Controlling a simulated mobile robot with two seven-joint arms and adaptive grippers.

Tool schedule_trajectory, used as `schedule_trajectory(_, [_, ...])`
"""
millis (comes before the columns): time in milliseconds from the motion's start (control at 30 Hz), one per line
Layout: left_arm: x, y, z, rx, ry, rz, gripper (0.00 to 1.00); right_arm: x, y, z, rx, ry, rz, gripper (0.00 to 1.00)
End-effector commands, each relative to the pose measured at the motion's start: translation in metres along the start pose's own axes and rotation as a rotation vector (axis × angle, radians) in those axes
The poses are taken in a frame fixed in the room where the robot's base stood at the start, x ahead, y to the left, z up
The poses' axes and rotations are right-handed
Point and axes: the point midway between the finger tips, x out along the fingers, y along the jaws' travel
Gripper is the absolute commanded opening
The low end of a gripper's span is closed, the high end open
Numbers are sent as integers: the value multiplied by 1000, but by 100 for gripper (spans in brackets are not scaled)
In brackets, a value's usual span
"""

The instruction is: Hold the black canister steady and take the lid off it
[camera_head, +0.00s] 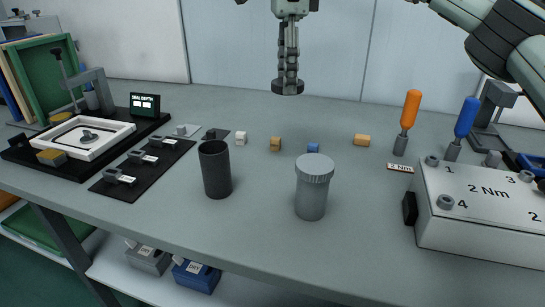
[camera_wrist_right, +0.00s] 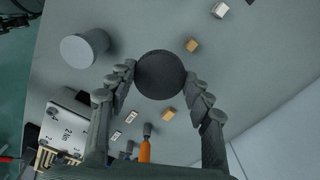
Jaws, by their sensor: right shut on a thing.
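The black canister (camera_head: 216,172) stands upright on the table, left of centre in the head view. Its top looks open, with a dark hollow inside the rim. My right gripper (camera_head: 287,84) is above the table at the top centre, behind and to the right of the canister and apart from it. It is shut on a dark round lid (camera_head: 287,88). In the right wrist view the lid (camera_wrist_right: 160,74) shows as a dark disc between the two fingertips. My left gripper is not in view, and nothing is seen holding the canister.
A grey lidded canister (camera_head: 312,190) stands right of the black one. Several small blocks, including a blue one (camera_head: 313,148), lie behind. A 2 Nm box (camera_head: 480,215) and two screwdrivers are at the right. A black fixture board (camera_head: 75,145) is at the left.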

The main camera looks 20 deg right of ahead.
Motion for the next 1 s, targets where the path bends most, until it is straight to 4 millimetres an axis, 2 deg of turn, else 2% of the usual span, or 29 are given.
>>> schedule_trajectory(33, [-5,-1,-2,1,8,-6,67,13,0,0,0,1,2,16])
schedule_trajectory(200, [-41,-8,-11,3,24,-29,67,40,0,0,0,0,0,16])
schedule_trajectory(400, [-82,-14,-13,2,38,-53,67,64,0,0,1,1,1,16])
schedule_trajectory(500, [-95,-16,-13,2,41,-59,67,70,0,0,1,0,0,16])
schedule_trajectory(667, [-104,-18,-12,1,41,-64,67,87,0,0,0,2,2,16])
schedule_trajectory(800, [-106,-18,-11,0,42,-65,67,111,0,-1,0,1,2,16])
schedule_trajectory(1000, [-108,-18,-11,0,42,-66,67,131,0,0,0,1,2,16])
